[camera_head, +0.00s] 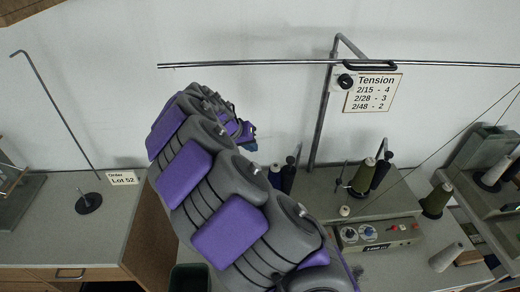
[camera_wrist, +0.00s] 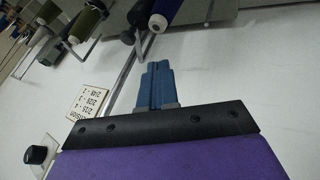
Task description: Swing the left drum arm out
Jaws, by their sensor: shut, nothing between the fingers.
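No part is marked as the left drum arm, and I cannot tell for sure which one it is. A long thin horizontal bar (camera_head: 240,64) runs across the wall on a bent grey post (camera_head: 322,115), with a black handle (camera_head: 370,65) near the post. My gripper (camera_head: 247,132) is below the bar's left half, in front of the wall and apart from the bar. In the wrist view its blue fingers (camera_wrist: 155,82) are together and empty. My arm hides part of the bench.
A tension sign (camera_head: 372,92) and black dial (camera_head: 345,81) are by the post. Thread cones (camera_head: 363,176) and a control box (camera_head: 380,232) stand on the right bench.

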